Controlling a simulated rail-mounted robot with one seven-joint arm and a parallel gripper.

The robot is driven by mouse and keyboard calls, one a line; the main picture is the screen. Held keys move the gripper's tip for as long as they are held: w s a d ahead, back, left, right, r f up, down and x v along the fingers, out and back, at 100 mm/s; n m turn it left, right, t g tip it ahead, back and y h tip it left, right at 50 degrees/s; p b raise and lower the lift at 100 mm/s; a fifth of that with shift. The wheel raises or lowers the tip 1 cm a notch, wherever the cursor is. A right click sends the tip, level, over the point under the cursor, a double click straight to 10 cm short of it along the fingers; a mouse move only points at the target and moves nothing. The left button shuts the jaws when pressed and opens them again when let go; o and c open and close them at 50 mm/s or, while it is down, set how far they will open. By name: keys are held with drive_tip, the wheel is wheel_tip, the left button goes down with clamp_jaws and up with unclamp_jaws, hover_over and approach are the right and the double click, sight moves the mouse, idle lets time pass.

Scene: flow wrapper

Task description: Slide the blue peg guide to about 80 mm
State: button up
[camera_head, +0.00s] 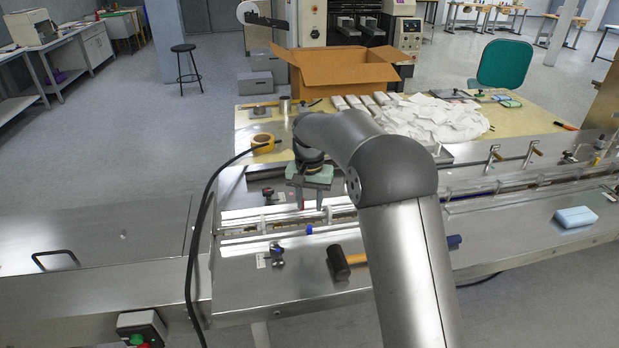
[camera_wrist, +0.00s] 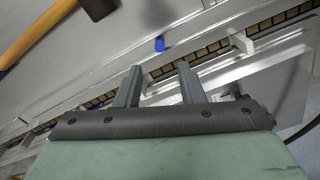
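The guide's small blue peg (camera_head: 309,229) stands at the near side of the conveyor channel on the steel machine bed. In the wrist view the blue peg (camera_wrist: 159,44) shows just beyond the fingertips, roughly centred between them. My gripper (camera_head: 310,204) points down over the channel, a little behind the peg in the head view. In the wrist view my gripper (camera_wrist: 159,69) has its two fingers apart with nothing between them. I cannot read any scale value for the guide's position.
A hammer with a black head (camera_head: 339,262) lies at the front of the bed, its handle partly behind my arm. A clamp knob (camera_head: 277,254) stands left of it.

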wheel_tip(320, 180, up, 9)
idle(0.5)
drive_tip(key=s+d+r, duration=0.2)
drive_tip(key=s+d, duration=0.8)
drive_tip(key=s, duration=0.4)
drive_tip(key=s+d+f, duration=0.2)
drive_tip(key=s+f, duration=0.1)
drive_tip(key=s, duration=0.4)
drive_tip(key=s+d+f+n, duration=0.1)
drive_tip(key=s+d+f, duration=0.1)
drive_tip(key=s, duration=0.6)
drive_tip(key=s+d+f+n, duration=0.1)
drive_tip(key=s+d+f, duration=0.2)
drive_tip(key=s, duration=0.4)
drive_tip(key=shift+s+d+f+t, duration=0.25)
drive_tip(key=shift+f+t, duration=0.05)
idle(0.4)
